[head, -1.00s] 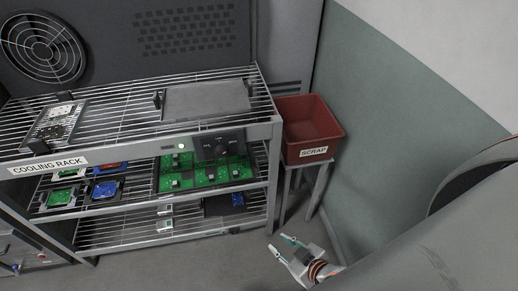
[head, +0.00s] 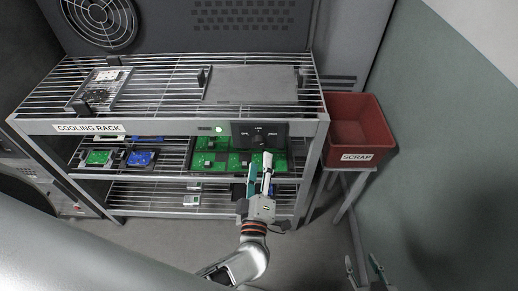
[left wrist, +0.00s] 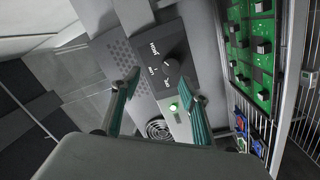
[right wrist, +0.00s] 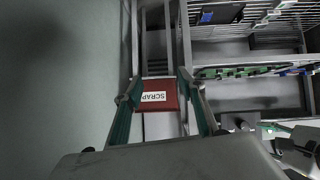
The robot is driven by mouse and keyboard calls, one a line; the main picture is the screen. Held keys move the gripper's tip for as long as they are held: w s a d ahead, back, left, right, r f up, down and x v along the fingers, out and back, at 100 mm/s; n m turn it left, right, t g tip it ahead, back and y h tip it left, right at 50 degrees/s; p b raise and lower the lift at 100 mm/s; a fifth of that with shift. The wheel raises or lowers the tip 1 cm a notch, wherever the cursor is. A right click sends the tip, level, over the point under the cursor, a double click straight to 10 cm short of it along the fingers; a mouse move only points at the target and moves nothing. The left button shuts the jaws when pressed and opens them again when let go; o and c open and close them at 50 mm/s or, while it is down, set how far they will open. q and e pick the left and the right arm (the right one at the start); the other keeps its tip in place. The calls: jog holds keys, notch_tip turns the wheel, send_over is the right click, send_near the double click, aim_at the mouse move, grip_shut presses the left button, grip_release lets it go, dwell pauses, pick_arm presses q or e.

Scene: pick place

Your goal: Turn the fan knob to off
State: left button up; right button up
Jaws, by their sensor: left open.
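The fan knob (head: 259,138) is a dark round knob on a black panel (head: 280,130) at the right of the rack's front edge. It also shows in the left wrist view (left wrist: 172,61), where the panel carries HIGH, LOW and OFF marks. I cannot tell which mark it points at. My left gripper (head: 260,163) is open and empty, just below and in front of the panel. In the left wrist view the knob lies beyond the open fingers, apart from them. My right gripper (head: 363,268) is low at the bottom right, its fingers apart and empty.
The cooling rack (head: 170,126) holds circuit boards on its shelves and a grey plate (head: 250,85) on top. A green light (head: 219,129) glows left of the panel. A red scrap bin (head: 358,125) stands to the right. A fan (head: 100,20) is behind.

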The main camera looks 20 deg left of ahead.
aim_at(258, 145)
pick_arm(q)
jog(key=shift+n+g+y, duration=0.5)
jog(key=shift+n, duration=0.2)
jog(key=shift+a+f+p+x, duration=0.1)
jog(key=shift+f+x, duration=0.15)
jog(key=shift+x, duration=1.1)
jog(key=shift+a+f+p+x, duration=0.1)
jog(key=shift+f+x, duration=0.15)
jog(key=shift+x, duration=1.05)
jog(key=shift+a+f+p+x, duration=0.1)
jog(key=shift+f+x, duration=0.15)
jog(key=shift+x, duration=1.1)
jog(key=shift+s, duration=0.1)
jog(key=c, duration=1.1)
